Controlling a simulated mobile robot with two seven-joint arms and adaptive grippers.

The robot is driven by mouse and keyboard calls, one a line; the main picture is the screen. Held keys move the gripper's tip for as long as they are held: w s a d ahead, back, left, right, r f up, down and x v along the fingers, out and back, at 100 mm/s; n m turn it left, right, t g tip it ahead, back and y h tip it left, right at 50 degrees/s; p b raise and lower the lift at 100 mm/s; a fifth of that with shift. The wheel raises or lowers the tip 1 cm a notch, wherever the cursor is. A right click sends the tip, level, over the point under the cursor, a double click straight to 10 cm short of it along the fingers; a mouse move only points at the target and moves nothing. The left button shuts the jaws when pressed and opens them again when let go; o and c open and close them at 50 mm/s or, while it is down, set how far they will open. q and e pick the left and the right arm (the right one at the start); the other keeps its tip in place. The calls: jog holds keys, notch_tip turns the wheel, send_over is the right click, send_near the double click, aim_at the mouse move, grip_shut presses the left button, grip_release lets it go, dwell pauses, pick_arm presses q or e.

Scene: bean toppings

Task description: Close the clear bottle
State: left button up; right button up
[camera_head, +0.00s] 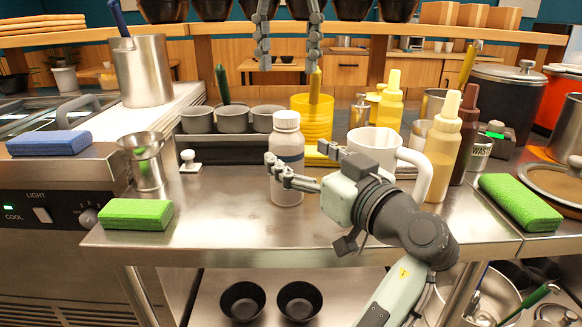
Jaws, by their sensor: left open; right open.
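The clear bottle (288,149) stands upright near the middle of the steel counter, with a whitish cap-like top (286,119). I cannot tell whether this top is tight or loose.
Small metal bowls (233,119) and a yellow cup (311,119) stand behind the bottle. A white mug (374,149) and a cream squeeze bottle (442,145) stand to its right. Green sponges (136,214) lie at both sides.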

pick_arm(q)
jog(key=shift+a, duration=0.1)
jog(key=shift+x, duration=3.95)
grip_shut()
